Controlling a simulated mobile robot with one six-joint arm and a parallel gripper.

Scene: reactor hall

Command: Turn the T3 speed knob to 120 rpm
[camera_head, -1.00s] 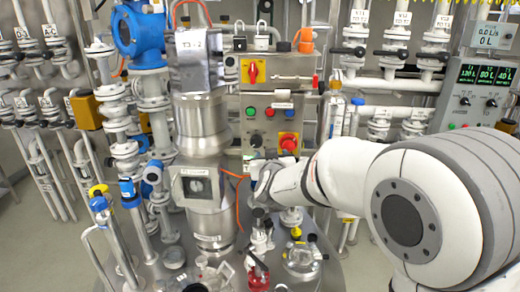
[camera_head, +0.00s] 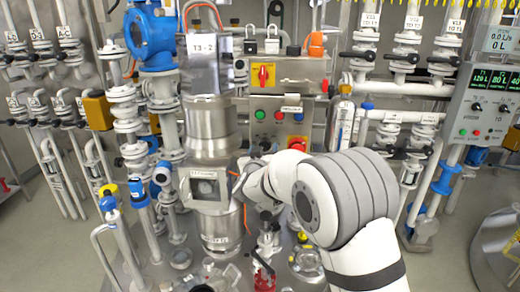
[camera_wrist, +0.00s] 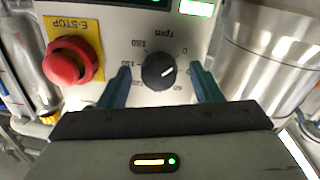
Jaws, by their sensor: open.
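In the wrist view, the black speed knob (camera_wrist: 158,71) sits on a grey panel (camera_wrist: 120,22) with an upside-down rpm scale around it. Its white pointer line points right and slightly up, seemingly between the 0 and 60 marks. My gripper (camera_wrist: 164,78) is open, with one blue-grey finger on each side of the knob. A gap shows between the knob and each finger; contact is not visible. In the head view, my wrist is beside the steel T3-2 vessel (camera_head: 209,128), and the fingers and knob cannot be made out.
A red E-STOP button (camera_wrist: 72,62) on a yellow plate is close left of the knob. A shiny steel cylinder (camera_wrist: 266,60) stands close on the right. In the head view, glassware and a red clamp (camera_head: 264,278) stand below my wrist.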

